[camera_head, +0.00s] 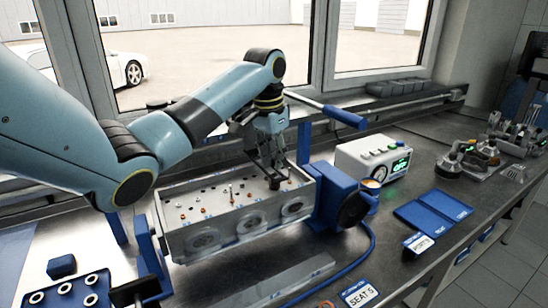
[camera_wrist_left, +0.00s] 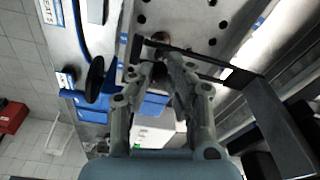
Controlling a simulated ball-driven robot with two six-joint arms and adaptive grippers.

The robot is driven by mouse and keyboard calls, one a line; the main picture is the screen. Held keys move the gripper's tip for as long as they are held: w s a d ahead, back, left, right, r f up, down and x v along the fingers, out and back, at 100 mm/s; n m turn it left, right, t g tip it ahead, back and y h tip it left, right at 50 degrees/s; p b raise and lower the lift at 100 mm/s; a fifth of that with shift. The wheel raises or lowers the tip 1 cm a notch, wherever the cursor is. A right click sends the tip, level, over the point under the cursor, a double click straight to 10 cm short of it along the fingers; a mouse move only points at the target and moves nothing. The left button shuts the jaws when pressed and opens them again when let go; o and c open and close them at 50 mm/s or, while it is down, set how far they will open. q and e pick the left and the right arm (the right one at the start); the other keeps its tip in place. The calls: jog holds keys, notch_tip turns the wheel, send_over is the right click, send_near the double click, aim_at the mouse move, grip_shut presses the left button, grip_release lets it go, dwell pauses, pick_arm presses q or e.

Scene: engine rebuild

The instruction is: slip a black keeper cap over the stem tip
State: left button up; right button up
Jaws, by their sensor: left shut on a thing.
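The silver cylinder head (camera_head: 265,222) sits in a blue stand, with several small holes and copper-coloured parts on its top face. A thin upright stem (camera_head: 230,192) stands near the middle of that face. My left gripper (camera_head: 274,172) points down over the right end of the head and is shut on a small dark piece (camera_head: 279,184). In the left wrist view the gripper's fingertips (camera_wrist_left: 162,60) nearly meet, close to the holed top face (camera_wrist_left: 195,22). The held piece is too dark to tell its shape. My right gripper is not in view.
A blue clamp (camera_head: 337,197) with a dark round knob closes off the head's right end. A white box with a green display (camera_head: 372,162) and blue trays (camera_head: 433,214) stand to the right. A blue-handled bar (camera_head: 342,116) lies behind. A blue holder (camera_head: 70,293) is front left.

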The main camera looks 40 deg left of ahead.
pick_arm(q)
jog(key=shift+f, duration=0.45)
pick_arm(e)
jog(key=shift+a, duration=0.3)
pick_arm(q)
jog(key=shift+f, duration=0.4)
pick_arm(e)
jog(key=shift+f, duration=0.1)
pick_arm(q)
jog(key=o, duration=0.8)
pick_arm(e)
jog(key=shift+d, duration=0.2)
pick_arm(q)
jog(key=shift+r, duration=0.15)
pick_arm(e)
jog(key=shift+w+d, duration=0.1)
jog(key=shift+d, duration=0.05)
pick_arm(q)
jog(key=r, duration=0.4)
jog(key=s+r, duration=0.1)
jog(key=r, duration=0.2)
jog(key=shift+r, duration=0.1)
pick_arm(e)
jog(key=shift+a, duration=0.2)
